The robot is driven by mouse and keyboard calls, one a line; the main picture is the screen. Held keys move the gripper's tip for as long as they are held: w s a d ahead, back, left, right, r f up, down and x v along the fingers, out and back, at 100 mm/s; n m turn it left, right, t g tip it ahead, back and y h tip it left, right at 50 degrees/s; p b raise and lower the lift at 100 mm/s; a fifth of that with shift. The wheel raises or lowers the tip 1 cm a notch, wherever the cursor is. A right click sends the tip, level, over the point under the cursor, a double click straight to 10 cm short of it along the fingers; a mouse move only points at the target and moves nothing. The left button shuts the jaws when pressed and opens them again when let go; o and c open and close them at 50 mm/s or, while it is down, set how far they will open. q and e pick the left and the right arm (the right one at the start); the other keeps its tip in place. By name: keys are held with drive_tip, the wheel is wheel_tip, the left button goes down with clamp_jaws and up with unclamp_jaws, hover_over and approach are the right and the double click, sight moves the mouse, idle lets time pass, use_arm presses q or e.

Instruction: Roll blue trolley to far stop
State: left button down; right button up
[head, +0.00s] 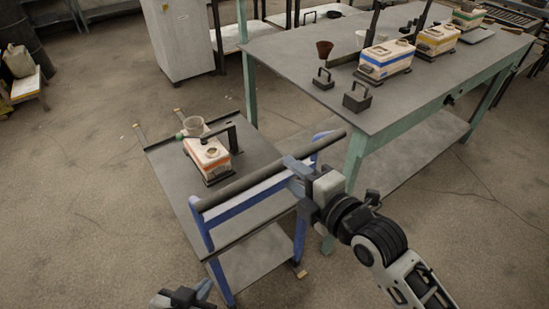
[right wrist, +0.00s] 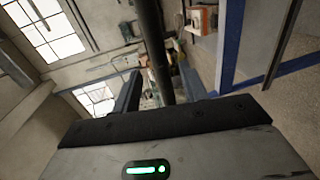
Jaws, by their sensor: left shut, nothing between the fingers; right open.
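The blue trolley (head: 170,176) stands left of the long table, with a grey top, blue legs and a dark push bar (head: 230,186) along its near side. My right gripper (head: 294,170) is at the right part of this bar. In the right wrist view the dark bar (right wrist: 152,45) runs between the two open fingers (right wrist: 157,88); I cannot tell whether they touch it. My left gripper (head: 186,296) is shut and empty at the bottom edge, in front of the trolley. I cannot make out a far stop.
The long table (head: 300,60) close on the right holds several boxes and dark weights. A grey cabinet (head: 180,38) stands beyond. The floor (head: 80,180) left is clear.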

drive_tip(key=x, duration=0.7)
clamp_jaws()
